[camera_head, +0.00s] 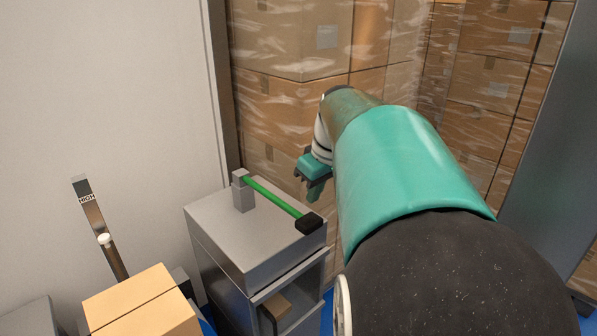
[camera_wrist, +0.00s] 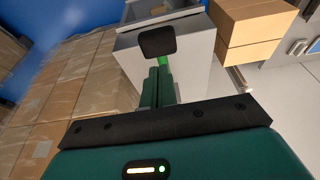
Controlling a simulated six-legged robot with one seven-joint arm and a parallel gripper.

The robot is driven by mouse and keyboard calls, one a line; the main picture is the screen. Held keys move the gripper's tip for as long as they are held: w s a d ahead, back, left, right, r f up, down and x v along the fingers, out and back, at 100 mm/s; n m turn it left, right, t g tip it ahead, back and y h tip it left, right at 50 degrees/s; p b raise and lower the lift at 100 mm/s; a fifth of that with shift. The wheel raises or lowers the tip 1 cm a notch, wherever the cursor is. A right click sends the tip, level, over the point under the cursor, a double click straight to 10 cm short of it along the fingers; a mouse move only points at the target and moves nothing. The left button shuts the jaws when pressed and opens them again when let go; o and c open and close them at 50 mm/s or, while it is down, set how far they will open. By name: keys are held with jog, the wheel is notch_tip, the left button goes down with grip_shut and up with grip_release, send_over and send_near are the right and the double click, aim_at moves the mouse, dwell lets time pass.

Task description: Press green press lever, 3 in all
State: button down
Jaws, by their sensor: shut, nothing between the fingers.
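The green press lever (camera_head: 272,199) lies across the top of a grey cabinet (camera_head: 225,226). It runs from a small grey post at the back to a black end grip (camera_head: 309,223) at the cabinet's right edge. My gripper (camera_head: 316,190) is beyond and a little above the black grip, to the right of the cabinet. In the wrist view my gripper (camera_wrist: 158,75) is shut and empty, with its fingers together. The black grip (camera_wrist: 158,41) shows just past the fingertips there, with a short piece of green lever below it. I cannot tell whether the fingers touch the grip.
Cardboard boxes (camera_head: 290,40) under clear wrap stack up behind the cabinet. A closed carton (camera_head: 142,302) stands at lower left, near a gauge post marked HIGH (camera_head: 100,225). A brown block (camera_head: 275,307) sits in the cabinet's front opening. A grey upright (camera_head: 553,150) stands at right.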

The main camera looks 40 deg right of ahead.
aim_at(310, 219)
jog(key=x, duration=0.2)
jog(key=s+x, duration=0.1)
jog(key=x, duration=0.2)
jog(key=shift+s+f, duration=0.1)
jog(key=shift+f, duration=0.05)
